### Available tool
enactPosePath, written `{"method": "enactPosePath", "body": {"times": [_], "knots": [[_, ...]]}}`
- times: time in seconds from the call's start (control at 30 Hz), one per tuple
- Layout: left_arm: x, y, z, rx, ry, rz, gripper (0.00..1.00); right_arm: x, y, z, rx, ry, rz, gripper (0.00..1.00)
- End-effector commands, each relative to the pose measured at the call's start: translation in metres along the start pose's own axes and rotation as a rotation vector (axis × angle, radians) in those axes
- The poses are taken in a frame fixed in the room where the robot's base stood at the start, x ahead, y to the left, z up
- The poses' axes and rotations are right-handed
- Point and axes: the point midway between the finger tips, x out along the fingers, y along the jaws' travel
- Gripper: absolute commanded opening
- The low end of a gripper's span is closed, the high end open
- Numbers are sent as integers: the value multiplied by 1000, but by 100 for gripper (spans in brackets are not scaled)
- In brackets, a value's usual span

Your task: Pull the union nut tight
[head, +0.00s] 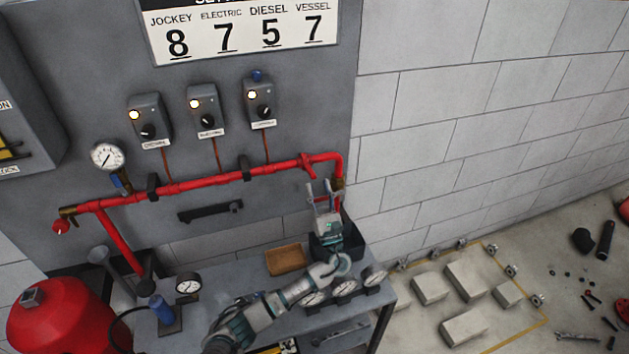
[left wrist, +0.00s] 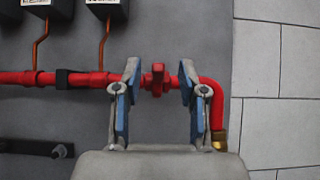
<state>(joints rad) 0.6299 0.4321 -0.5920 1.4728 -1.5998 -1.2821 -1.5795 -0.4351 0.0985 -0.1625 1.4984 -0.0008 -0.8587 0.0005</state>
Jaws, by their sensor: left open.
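A red lugged fitting, which looks like the union nut (head: 306,166), sits on the red pipe (head: 225,180) just left of its right-hand bend. In the left wrist view the union nut (left wrist: 158,78) appears between the two fingertips, beyond them, with a lug standing up. My left gripper (head: 323,191) is open and empty, below and slightly right of the nut in the head view. Its blue-padded fingers (left wrist: 154,82) point toward the pipe. I cannot tell the exact gap to the nut. A brass fitting (left wrist: 219,140) sits below the bend. My right gripper is not in view.
The bench (head: 372,318) below holds a wooden tray (head: 286,260), a dark bin (head: 350,236) and several gauges. Control boxes (head: 208,112) and a pressure gauge (head: 107,155) are on the grey panel. A red vessel (head: 60,320) stands at lower left.

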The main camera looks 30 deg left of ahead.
Motion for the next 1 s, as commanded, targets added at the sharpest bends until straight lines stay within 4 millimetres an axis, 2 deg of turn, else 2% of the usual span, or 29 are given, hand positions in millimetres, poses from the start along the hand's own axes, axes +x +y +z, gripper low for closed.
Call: {"method": "enactPosePath", "body": {"times": [0.03, 0.2, 0.4, 1.0], "knots": [[-11, -1, 8, -5, 3, -2, 42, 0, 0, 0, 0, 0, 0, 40], [-40, 0, 32, -4, 3, -1, 42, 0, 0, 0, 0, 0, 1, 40], [-60, 0, 50, -1, 2, 0, 42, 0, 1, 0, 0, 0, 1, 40], [-63, 0, 54, 0, 1, 0, 42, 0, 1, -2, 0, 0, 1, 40]]}}
